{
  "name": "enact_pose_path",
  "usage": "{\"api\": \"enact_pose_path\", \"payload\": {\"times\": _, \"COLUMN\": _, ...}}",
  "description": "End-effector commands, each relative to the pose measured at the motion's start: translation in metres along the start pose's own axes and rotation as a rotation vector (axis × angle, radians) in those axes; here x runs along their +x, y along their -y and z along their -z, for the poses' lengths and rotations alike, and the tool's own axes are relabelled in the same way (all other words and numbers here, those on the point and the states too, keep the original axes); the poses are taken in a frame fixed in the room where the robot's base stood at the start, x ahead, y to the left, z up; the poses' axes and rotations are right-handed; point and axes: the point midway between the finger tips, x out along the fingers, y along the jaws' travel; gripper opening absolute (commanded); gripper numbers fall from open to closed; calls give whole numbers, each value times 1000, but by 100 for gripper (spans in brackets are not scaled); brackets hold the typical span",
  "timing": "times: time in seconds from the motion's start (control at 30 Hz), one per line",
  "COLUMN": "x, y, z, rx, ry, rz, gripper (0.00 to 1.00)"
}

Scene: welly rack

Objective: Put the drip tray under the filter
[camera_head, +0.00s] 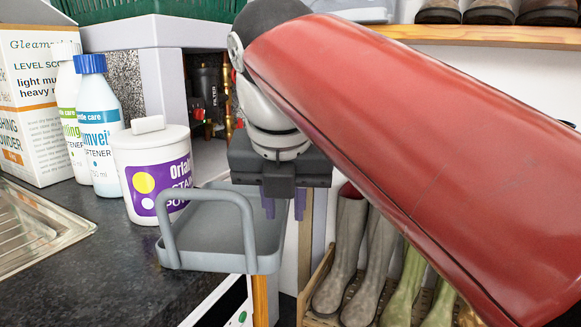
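The drip tray (220,218) is a shallow grey tray with a raised loop handle at its near left side. It is at the counter's right edge, and its right part extends past that edge. The dark filter (209,92), marked FILTER, is in the recess of a grey housing behind the tray. My gripper (284,204) points down at the tray's right rim. Its two purple fingers are apart, one over the tray's inside and one beyond the rim. I cannot tell whether they touch it. My red arm hides much of the right side.
A white tub (153,170) stands just left of the tray, with softener bottles (99,120) and a powder box (35,110) behind. A metal sink (30,230) is at far left. Wellies (345,250) stand on a low rack at right. The front counter (110,270) is clear.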

Motion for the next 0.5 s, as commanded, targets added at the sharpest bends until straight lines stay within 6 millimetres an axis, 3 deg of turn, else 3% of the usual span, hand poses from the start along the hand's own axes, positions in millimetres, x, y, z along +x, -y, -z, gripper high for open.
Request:
{"api": "enact_pose_path", "payload": {"times": 0.3, "x": -69, "y": -1, "z": -1, "rx": -2, "ry": 3, "rz": -4, "gripper": 24}}
{"api": "enact_pose_path", "payload": {"times": 0.5, "x": -97, "y": -1, "z": -1, "rx": -2, "ry": 2, "rz": -2, "gripper": 24}}
